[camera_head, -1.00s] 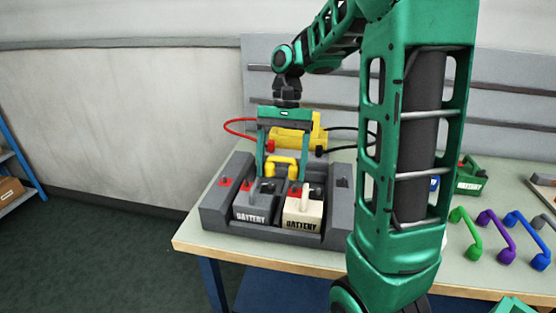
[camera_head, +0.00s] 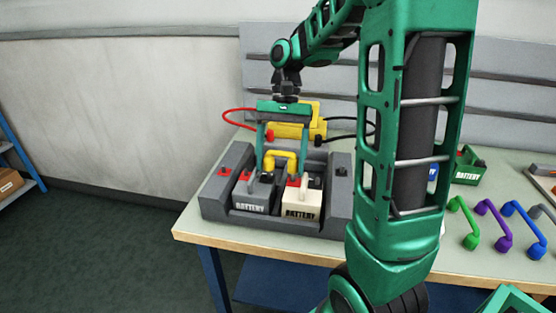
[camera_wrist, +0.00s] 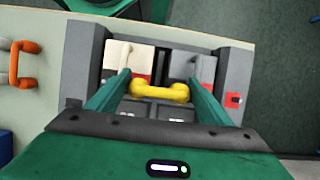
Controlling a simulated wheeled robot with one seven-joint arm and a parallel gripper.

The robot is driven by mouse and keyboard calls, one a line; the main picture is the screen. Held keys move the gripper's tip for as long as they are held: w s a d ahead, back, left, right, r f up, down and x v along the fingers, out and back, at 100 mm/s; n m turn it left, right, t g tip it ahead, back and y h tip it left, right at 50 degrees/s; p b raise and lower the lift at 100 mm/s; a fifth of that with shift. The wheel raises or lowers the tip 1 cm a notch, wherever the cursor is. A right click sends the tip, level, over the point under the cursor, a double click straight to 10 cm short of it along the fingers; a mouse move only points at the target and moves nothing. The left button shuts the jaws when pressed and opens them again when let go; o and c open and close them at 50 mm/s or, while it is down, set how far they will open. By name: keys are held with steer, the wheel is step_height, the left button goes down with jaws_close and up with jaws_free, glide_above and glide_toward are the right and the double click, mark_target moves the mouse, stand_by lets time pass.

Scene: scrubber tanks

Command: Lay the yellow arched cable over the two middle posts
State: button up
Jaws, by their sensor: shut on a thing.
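The yellow arched cable (camera_head: 280,156) is between the two long fingers of my gripper (camera_head: 282,168), which is shut on it. It spans the inner sides of the grey battery (camera_head: 251,195) on the left and the cream battery (camera_head: 301,203) on the right. Its ends hang close over the two middle posts; the head view does not show clearly whether they touch. In the wrist view the cable (camera_wrist: 160,92) lies level across the gap between the cream battery (camera_wrist: 117,56) and the grey battery (camera_wrist: 191,68). The posts under its ends are hidden there.
A dark grey tray (camera_head: 222,190) holds both batteries. A yellow unit (camera_head: 298,118) with red and black leads stands behind it. Green (camera_head: 464,222), purple (camera_head: 493,225) and blue (camera_head: 523,228) arched cables lie at the right. My arm covers the middle of the bench.

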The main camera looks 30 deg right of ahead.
steer(key=shift+f, duration=0.3)
steer(key=shift+f, duration=0.45)
steer(key=shift+f, duration=0.65)
steer(key=o, duration=1.2)
steer(key=shift+c, duration=0.2)
steer(key=c, duration=0.5)
steer(key=shift+r, duration=4.3)
